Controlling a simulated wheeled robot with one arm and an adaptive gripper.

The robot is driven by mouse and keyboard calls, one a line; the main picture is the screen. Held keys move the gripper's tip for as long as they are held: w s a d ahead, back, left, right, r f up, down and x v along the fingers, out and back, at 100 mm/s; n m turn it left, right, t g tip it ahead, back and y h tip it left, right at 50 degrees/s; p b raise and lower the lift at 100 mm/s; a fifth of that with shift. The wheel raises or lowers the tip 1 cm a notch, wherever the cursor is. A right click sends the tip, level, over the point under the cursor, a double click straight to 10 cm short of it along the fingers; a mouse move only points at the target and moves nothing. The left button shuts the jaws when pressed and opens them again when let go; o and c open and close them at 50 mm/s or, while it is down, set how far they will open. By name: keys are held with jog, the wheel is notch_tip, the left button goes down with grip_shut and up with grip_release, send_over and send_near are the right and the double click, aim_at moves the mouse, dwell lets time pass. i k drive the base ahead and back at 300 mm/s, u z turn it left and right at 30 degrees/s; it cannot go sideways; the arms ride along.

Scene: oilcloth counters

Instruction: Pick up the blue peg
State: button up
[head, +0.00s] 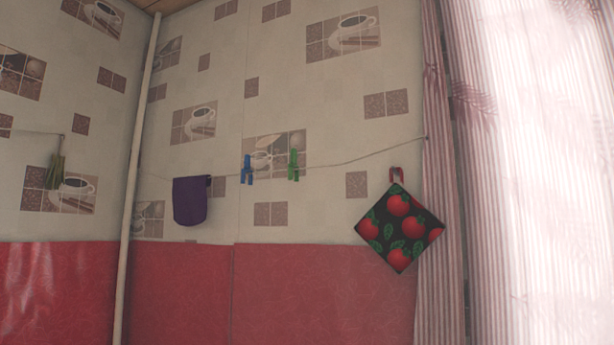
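The blue peg (247,169) hangs clipped on a thin line strung along the tiled-pattern wall, near the middle of the head view. A green peg (293,165) is clipped on the same line a short way to its right. The two pegs are apart. My gripper does not show in this view.
A purple cloth (190,201) hangs from the line to the left of the pegs. A tomato-patterned pot holder (400,228) hangs at the right, beside a curtain (442,200). A pale pipe (136,180) runs up the corner. The wall just below the pegs is bare.

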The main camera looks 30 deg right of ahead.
aim_at(248, 159)
jog(key=u, duration=0.4)
jog(key=i, duration=1.15)
jog(key=u, duration=0.3)
